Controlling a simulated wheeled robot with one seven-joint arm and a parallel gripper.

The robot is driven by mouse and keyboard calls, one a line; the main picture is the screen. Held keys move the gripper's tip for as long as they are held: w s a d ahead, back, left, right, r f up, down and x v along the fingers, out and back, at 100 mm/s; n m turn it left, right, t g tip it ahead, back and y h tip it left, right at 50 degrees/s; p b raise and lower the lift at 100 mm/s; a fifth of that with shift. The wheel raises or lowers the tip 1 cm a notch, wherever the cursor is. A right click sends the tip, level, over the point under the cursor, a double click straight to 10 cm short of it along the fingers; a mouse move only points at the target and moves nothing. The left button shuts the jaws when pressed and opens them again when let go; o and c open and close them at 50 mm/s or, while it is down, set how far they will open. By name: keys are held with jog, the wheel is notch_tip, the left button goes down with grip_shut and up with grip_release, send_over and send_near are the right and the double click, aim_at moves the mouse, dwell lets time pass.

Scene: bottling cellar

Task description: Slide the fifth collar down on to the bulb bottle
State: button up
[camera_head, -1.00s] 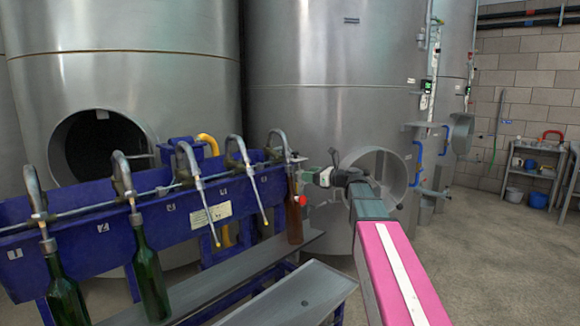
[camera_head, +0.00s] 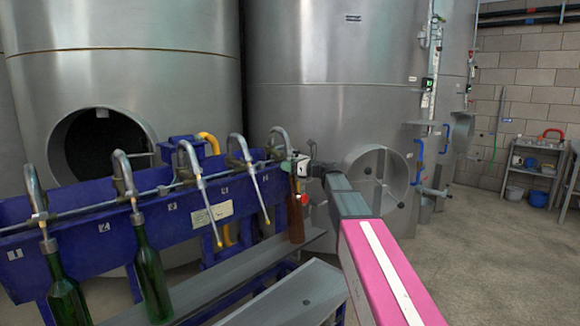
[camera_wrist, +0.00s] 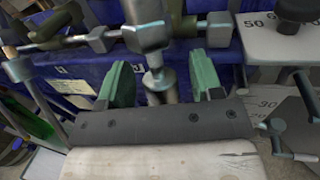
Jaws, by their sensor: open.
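The fifth spout (camera_head: 279,137) is at the right end of the blue filler rack, with a brown bottle (camera_head: 296,215) upright below it. I take this to be the bulb bottle; a bulb shape cannot be made out. In the wrist view a metal collar (camera_wrist: 158,79) sits on the spout tube. My gripper (camera_wrist: 161,78) is open, its two green fingers on either side of the collar with gaps showing. In the head view my gripper (camera_head: 302,167) is at the fifth spout, partly hidden by my arm. The bottle's mouth is hidden in both views.
A red knob (camera_head: 304,199) is beside the brown bottle. Two green bottles (camera_head: 150,275) hang at the left spouts. In the wrist view a scaled plate with a black knob (camera_wrist: 299,13) is close right of the fingers. Steel tanks (camera_head: 330,80) stand behind.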

jog(key=shift+a, duration=0.1)
jog(key=c, duration=0.6)
jog(key=shift+s+f, duration=0.1)
jog(key=shift+f, duration=0.8)
jog(key=o, duration=0.6)
jog(key=v, duration=1.1)
